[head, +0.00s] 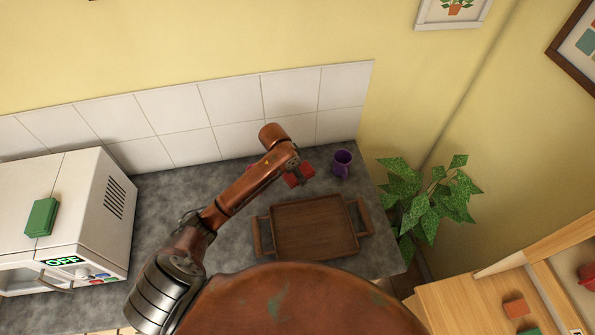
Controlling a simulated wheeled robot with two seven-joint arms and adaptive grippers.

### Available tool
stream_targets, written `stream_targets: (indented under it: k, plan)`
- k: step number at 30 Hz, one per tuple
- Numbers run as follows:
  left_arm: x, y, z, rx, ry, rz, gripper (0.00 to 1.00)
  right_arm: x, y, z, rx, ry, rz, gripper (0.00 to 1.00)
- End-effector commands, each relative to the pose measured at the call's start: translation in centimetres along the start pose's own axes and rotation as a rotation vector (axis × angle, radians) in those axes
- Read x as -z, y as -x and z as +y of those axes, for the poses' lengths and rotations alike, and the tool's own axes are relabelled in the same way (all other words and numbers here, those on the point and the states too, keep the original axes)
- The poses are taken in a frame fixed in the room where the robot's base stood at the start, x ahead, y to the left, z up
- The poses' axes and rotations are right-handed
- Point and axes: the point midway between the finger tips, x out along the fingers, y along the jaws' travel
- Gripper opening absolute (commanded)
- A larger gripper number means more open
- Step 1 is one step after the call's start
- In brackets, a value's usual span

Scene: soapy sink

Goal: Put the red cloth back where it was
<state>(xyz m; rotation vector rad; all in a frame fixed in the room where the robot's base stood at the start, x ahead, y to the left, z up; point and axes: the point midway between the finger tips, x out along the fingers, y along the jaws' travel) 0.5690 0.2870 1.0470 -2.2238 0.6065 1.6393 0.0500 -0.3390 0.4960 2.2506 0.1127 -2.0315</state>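A red piece (299,176), likely the red cloth, shows on the grey counter behind the tray, just beyond the end of my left arm. A smaller bit of red shows on the other side of the arm, and the arm hides what lies between. My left arm reaches in from the lower left over the counter. Its gripper is mostly hidden under the arm's end, so I cannot tell whether it is open or shut, or whether it touches the red piece. My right gripper is not in view.
A brown wooden tray (313,228) lies empty on the counter (164,205). A purple mug (342,164) stands behind it, right of the red piece. A white microwave (85,190) with a green block (41,217) on top is at left. A plant (432,203) stands beyond the right edge.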

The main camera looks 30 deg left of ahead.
Motion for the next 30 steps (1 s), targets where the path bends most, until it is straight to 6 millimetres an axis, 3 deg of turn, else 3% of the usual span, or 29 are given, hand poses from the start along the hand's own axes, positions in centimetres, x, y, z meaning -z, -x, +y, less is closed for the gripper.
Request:
stream_targets:
  k: [4,12,25,30]
  plan:
    - [1.6,-1.9,-2.8,0.001,0.003,-0.002,0.27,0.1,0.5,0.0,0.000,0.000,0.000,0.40]
    - [2.2,-6.9,-5.6,0.001,0.000,0.000,0.27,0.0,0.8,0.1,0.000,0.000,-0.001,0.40]
    - [1.6,-10.8,-6.5,0.000,0.000,0.000,0.27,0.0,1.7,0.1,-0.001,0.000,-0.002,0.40]
    - [1.5,-11.2,-6.5,0.001,-0.001,0.001,0.27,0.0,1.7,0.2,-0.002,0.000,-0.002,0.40]
